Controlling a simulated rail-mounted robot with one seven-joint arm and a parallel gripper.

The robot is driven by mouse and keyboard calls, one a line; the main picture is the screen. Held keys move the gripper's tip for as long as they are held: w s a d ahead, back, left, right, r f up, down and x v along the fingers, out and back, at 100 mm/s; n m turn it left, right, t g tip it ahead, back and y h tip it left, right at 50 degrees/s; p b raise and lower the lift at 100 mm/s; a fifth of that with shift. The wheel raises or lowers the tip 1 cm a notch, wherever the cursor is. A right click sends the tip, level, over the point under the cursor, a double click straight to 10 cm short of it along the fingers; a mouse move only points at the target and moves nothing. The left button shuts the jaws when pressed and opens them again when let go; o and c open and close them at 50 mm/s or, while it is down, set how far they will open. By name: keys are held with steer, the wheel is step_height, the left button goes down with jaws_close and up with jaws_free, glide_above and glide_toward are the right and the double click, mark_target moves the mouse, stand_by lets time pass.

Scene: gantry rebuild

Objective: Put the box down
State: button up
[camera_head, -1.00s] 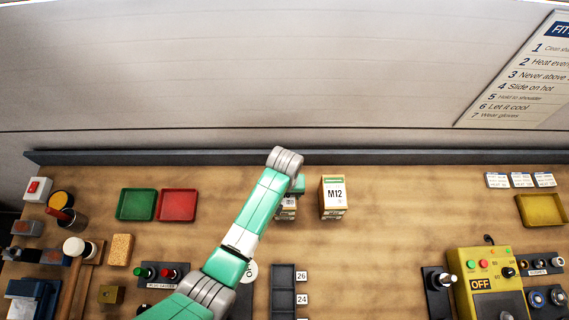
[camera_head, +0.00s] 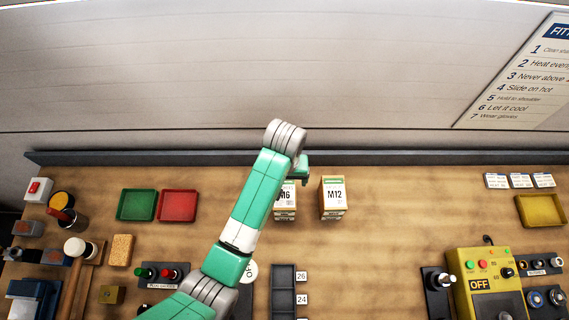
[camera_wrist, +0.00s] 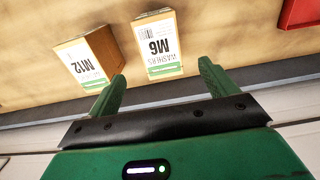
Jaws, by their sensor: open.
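The M6 washers box (camera_head: 286,201) stands upright on the bench, partly hidden by my arm in the head view. It also shows in the wrist view (camera_wrist: 158,47), upside down in the picture, beyond my fingertips. The M12 box (camera_head: 333,197) stands upright just right of it, with a small gap between. It shows in the wrist view (camera_wrist: 90,60) to the left. My gripper (camera_wrist: 160,78) is open and empty, its two green fingers apart with nothing between them. In the head view it is behind and above the M6 box, mostly hidden by my wrist.
A dark ledge (camera_head: 420,157) runs along the back of the bench by the wall. Green (camera_head: 137,204) and red (camera_head: 178,205) trays lie to the left. A dark slotted rack (camera_head: 284,290) lies in front of the boxes. The bench right of the M12 box is clear.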

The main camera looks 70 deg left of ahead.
steer(key=shift+r, duration=0.4)
steer(key=w+d+r+m+t+y, duration=0.1)
steer(key=w+r+m+t+y, duration=0.25)
steer(key=w+r, duration=0.7)
steer(key=w+d+r+m+t, duration=0.25)
steer(key=w+d+r, duration=0.2)
steer(key=r, duration=0.35)
steer(key=w+d+r+m+t+y, duration=0.1)
steer(key=w+d+r+t, duration=0.35)
steer(key=r, duration=0.35)
steer(key=w+d+r+m+t, duration=0.25)
steer(key=w+d+r, duration=0.2)
steer(key=r, duration=0.35)
steer(key=s+d+r+m+t+h, duration=0.1)
steer(key=s+d+r+t, duration=0.2)
steer(key=d+r, duration=0.3)
steer(key=s+d+r+m+t+h, duration=0.2)
steer(key=s+d+r+t, duration=0.2)
steer(key=d+r, duration=0.3)
steer(key=s+d+r+m+t+h, duration=0.1)
steer(key=d+r+t, duration=0.4)
steer(key=r, duration=0.9)
steer(key=shift+s+d+m, duration=0.65)
steer(key=shift+s+d, duration=0.2)
steer(key=shift+s, duration=0.3)
steer(key=shift+h, duration=0.25)
